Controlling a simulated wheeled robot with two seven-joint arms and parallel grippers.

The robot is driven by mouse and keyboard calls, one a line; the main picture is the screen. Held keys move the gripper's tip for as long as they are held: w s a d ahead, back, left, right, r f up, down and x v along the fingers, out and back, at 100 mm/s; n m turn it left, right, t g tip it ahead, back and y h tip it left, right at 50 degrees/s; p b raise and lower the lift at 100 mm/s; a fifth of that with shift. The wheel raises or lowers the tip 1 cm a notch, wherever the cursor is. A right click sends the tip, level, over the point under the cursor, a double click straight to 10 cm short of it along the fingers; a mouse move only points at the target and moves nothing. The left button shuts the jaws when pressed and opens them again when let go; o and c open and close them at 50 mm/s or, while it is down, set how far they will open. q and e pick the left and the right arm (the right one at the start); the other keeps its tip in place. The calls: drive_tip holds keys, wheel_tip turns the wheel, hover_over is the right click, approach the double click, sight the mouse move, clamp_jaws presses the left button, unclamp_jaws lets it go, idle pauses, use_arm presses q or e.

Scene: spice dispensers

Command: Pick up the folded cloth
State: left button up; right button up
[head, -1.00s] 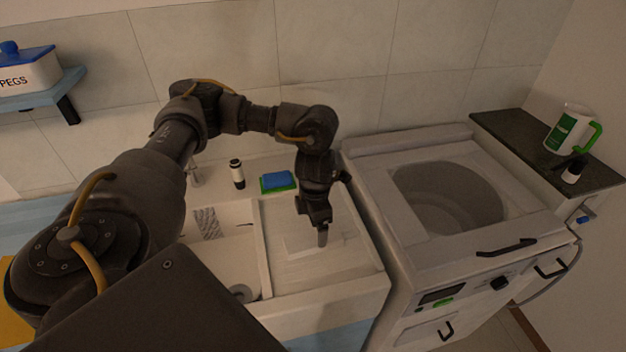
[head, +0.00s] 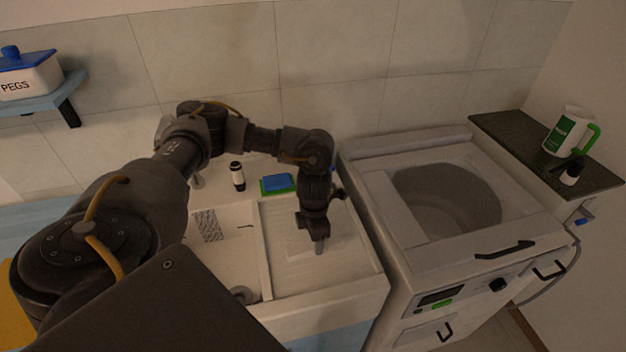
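A pale, flat, rectangular patch that looks like the folded cloth (head: 298,248) lies on the white drainboard right of the sink basin. It is close in colour to the board, so its outline is faint. My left gripper (head: 319,246) points down at the right part of this patch, partly covering it. Its fingers line up in this view, so I cannot see a gap between them, nor whether they touch the cloth. My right gripper is not in view.
The sink basin (head: 222,262) is left of the drainboard. A dark bottle (head: 238,177) and a blue sponge on a green base (head: 278,183) stand behind. A top-loading washing machine (head: 432,262) is to the right. A dark shelf (head: 520,143) holds a white-green jug (head: 566,133).

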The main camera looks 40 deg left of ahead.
use_arm(q)
drive_tip(key=shift+c, duration=0.7)
drive_tip(key=shift+r, duration=0.1)
